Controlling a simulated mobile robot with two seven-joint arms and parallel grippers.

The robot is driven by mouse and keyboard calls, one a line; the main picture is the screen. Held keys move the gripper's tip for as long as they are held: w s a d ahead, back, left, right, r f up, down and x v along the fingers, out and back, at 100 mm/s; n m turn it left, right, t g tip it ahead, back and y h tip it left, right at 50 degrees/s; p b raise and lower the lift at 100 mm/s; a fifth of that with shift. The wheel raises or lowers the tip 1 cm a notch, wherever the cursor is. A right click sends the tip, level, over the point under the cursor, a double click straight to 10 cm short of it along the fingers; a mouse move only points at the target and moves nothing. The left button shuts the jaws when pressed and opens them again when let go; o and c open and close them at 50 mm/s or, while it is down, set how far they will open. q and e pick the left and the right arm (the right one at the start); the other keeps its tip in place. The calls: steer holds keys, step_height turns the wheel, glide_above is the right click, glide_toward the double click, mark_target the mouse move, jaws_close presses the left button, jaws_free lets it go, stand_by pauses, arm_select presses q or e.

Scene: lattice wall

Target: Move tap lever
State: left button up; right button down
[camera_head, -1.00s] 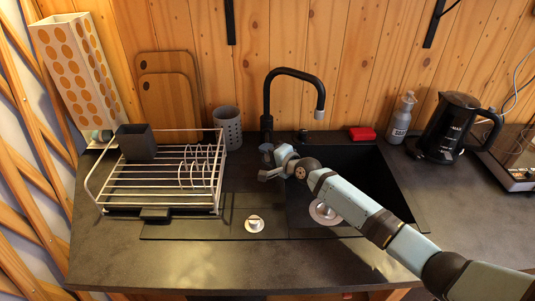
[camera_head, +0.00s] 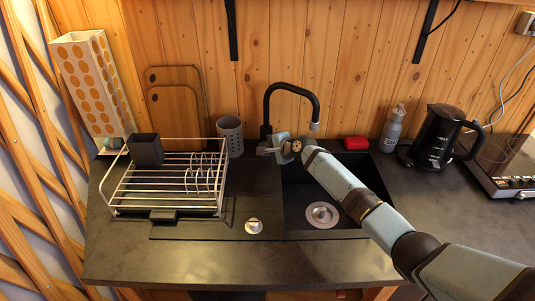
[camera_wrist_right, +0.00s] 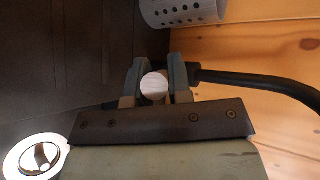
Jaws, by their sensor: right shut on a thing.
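The black tap (camera_head: 291,90) stands behind the sink, and its spout arches to the right. My right gripper (camera_head: 268,148) is at the tap's base in the head view. In the wrist view its two fingers (camera_wrist_right: 154,84) are closed around a small part with a round pale end, which looks like the tap lever (camera_wrist_right: 154,86). The rest of the lever is hidden by the fingers. The tap's dark pipe (camera_wrist_right: 255,80) runs off to the right just behind them. My left gripper is not in view.
The black sink basin (camera_head: 300,205) lies under my right arm. A dish rack (camera_head: 165,190) and a grey perforated cup (camera_head: 231,136) stand left of the tap. A red sponge (camera_head: 356,143), a bottle (camera_head: 392,128) and a black kettle (camera_head: 436,137) stand to the right.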

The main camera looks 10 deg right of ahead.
steer(key=shift+w+r, duration=0.1)
steer(key=shift+r, duration=0.05)
steer(key=c, duration=1)
jaws_free()
steer(key=shift+c, duration=0.2)
steer(key=shift+d, duration=0.1)
steer(key=v, duration=1.3)
steer(key=shift+d+r, duration=0.25)
steer(key=shift+r, duration=0.15)
